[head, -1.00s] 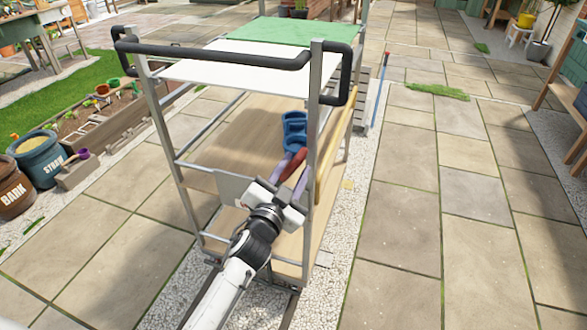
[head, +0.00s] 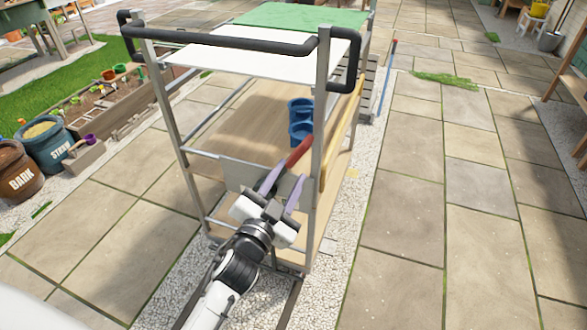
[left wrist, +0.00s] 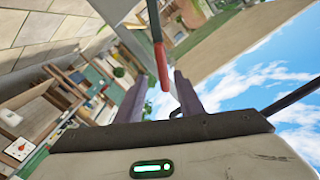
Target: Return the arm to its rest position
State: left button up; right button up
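My left gripper (head: 283,182) is at the near end of the wheeled cart, beside its right near post. Its two purplish-grey fingers are spread apart with nothing clamped between them. A red handle (head: 299,151) lies just beyond the fingertips, at the cart's middle shelf. In the left wrist view the red handle (left wrist: 160,62) points down toward the gap between the fingers (left wrist: 161,98), with space on both sides. A blue holder (head: 300,122) stands behind the handle on the shelf. Whether the handle rests in it I cannot tell. My right gripper is not in view.
The cart has metal posts (head: 322,100), a black push bar (head: 225,40), a white top (head: 250,60) and a wooden shelf (head: 235,135). A planter box (head: 110,105) and labelled buckets (head: 45,145) stand left. Paving on the right is open.

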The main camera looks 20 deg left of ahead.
pick_arm(q)
jog(key=shift+f, duration=0.1)
jog(key=s+d+f+n+g+h, duration=0.1)
jog(key=s+d+f+g, duration=0.2)
jog(key=s+f, duration=0.7)
jog(key=s+d+f+n+g+h+p, duration=0.1)
jog(key=s+d+f+n+g+h, duration=0.1)
jog(key=s+f+g, duration=0.4)
jog(key=s+d+f, duration=0.1)
jog(key=s+f, duration=0.4)
jog(key=s, duration=0.3)
jog(key=shift+s+f+n, duration=0.2)
jog(key=shift+s+n, duration=0.1)
jog(key=shift+s, duration=0.1)
